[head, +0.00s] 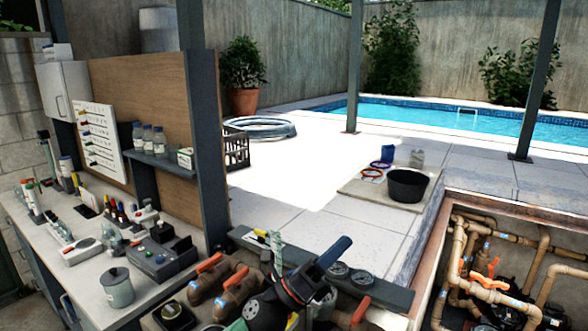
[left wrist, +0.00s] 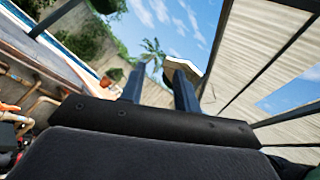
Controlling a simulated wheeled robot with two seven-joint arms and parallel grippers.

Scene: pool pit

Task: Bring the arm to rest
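My left gripper (head: 335,252) shows at the bottom middle of the head view, raised over the pipework at the pit's near edge. Its dark blue fingers point up and to the right. In the left wrist view the two fingers (left wrist: 160,88) stand apart with a gap between them and nothing in the gap. That view is tilted, with sky, wall and roof beyond the fingers. My right gripper is in neither view.
Brown pipes (head: 497,295) fill the open pit at the lower right. A black tub (head: 407,186) stands on a mat. The pale paving (head: 290,180) behind is mostly clear.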

